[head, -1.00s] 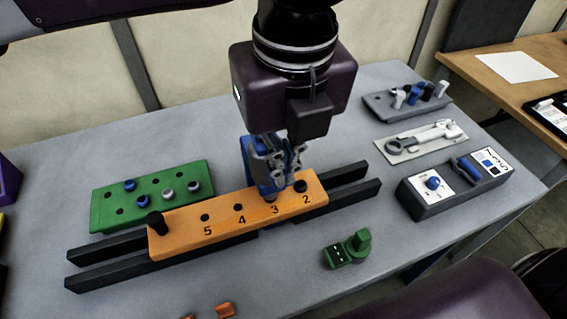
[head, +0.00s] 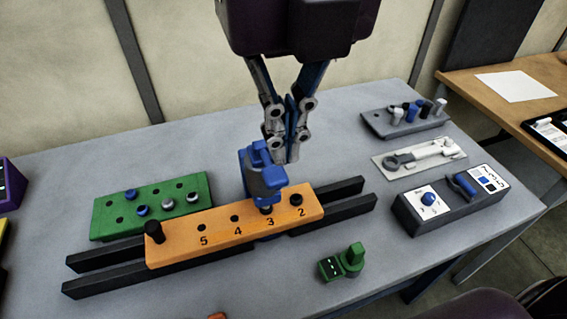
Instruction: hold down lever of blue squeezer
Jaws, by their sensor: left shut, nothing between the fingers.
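My left gripper (head: 286,158) comes down from the top of the head view. Its fingers are closed together and empty, just above and behind the squeezer's right side. Whether the fingertips touch the squeezer I cannot tell. My right gripper is not in view.
The orange bar lies across two black rails (head: 105,275). A green block (head: 107,220) with several pegs lies behind it at left. A green knobbed piece (head: 345,263) is in front at right. A dark control box (head: 450,204), a white plate (head: 420,155) and a grey peg block (head: 405,122) stand farther right.

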